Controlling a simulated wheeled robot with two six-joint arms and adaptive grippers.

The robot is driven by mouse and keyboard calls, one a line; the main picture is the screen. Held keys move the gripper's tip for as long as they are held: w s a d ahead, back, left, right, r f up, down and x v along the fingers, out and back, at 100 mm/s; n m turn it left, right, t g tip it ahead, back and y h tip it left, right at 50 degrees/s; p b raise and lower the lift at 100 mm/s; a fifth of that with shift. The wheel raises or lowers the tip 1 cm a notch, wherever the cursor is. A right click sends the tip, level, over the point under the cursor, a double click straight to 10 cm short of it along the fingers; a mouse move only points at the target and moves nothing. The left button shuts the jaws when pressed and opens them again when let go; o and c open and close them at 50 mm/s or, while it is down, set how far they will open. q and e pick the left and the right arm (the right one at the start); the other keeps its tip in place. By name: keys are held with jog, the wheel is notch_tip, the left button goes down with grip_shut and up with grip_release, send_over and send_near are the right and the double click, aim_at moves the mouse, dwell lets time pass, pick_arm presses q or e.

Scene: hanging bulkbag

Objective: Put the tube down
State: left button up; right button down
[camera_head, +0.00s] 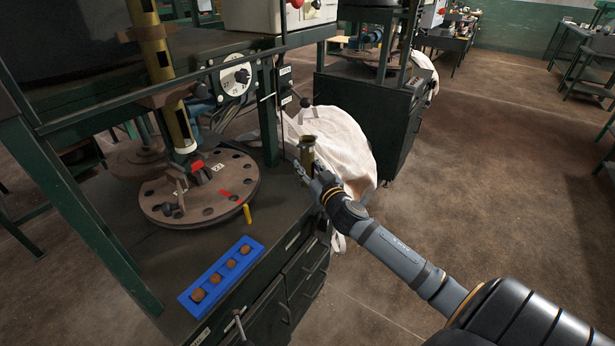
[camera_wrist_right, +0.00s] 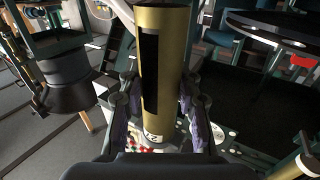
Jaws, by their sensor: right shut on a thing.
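My right gripper (camera_head: 318,176) is shut on a brass tube (camera_head: 307,152), which stands roughly upright in its fingers beside the right edge of the dark workbench. In the right wrist view, the tube (camera_wrist_right: 178,65) rises between the two fingers of the gripper (camera_wrist_right: 155,120). A long black strip runs down its side, with a small white label near the bottom. The fingers hide part of its lower end in the head view. My left gripper is out of view.
A round brown plate (camera_head: 214,204) with holes sits on the bench, with another brass tube (camera_head: 179,125) above it. A blue tray (camera_head: 238,252) with several brown balls lies nearer. A white bulk bag (camera_head: 345,150) hangs behind my right gripper. Open floor (camera_head: 480,180) lies right.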

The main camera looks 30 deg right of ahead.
notch_tip(320, 180, down, 3)
jog(key=shift+f+b, duration=0.1)
jog(key=shift+b, duration=0.2)
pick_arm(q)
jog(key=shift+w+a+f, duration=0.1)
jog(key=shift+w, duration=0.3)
pick_arm(e)
jog(key=c, duration=0.9)
grip_release()
jog(key=shift+c, duration=0.2)
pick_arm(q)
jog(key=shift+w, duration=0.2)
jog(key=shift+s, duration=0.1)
pick_arm(e)
jog(key=shift+s, duration=0.1)
